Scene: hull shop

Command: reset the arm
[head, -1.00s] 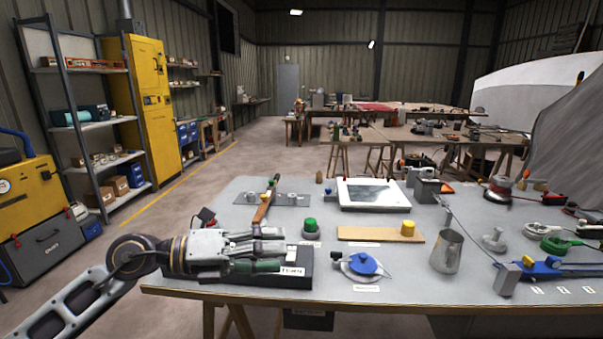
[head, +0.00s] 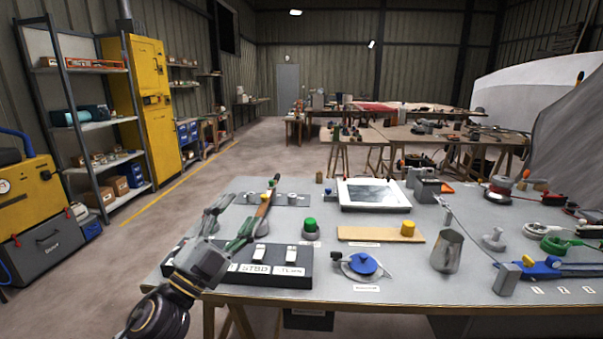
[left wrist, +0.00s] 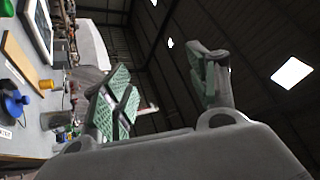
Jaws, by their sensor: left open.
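My left gripper (head: 228,227) is at the near left corner of the grey workbench (head: 395,285) in the head view, pointing up and away. Its fingers are spread, with nothing between them. It stands over the left part of a black labelled switch box (head: 272,268) and hides some of it. In the left wrist view the open fingers (left wrist: 160,95) with green pads show against the dark roof, and the bench lies sideways at the left. My right gripper is in neither view.
On the bench are a green-topped knob (head: 310,228), a blue-knobbed device (head: 362,265), a wooden board with a yellow knob (head: 375,234), a metal jug (head: 447,251) and a framed screen (head: 372,194). A wooden-handled tool (head: 265,205) stands just beyond the gripper. Open floor lies to the left.

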